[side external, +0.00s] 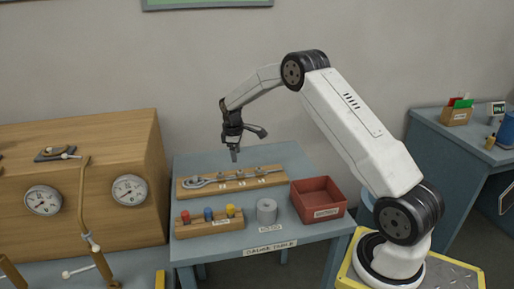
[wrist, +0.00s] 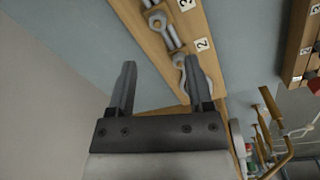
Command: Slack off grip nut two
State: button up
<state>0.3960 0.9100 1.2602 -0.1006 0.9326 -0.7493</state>
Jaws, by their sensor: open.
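A wooden board (side external: 250,182) with a row of metal fittings and small labels lies at the back of the blue-grey table. I cannot tell for sure which part is grip nut two. My gripper (side external: 234,155) is above the board, pointing down, with nothing held. In the wrist view its two fingers (wrist: 160,60) stand wide apart.
A wooden cabinet with gauges (side external: 100,180) stands at the left. Another bench (side external: 450,150) is at the right.

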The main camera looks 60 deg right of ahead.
jog(key=a+m+h, duration=0.1)
jog(key=a+m, duration=0.1)
jog(key=m, duration=0.3)
jog(key=m+t+h, duration=0.2)
jog(key=m, duration=1)
send_near(220, 174)
jog(key=shift+d+f, duration=0.25)
jog(key=shift+f, duration=0.15)
jog(key=shift+f, duration=0.1)
jog(key=shift+x, duration=3.8)
grip_shut()
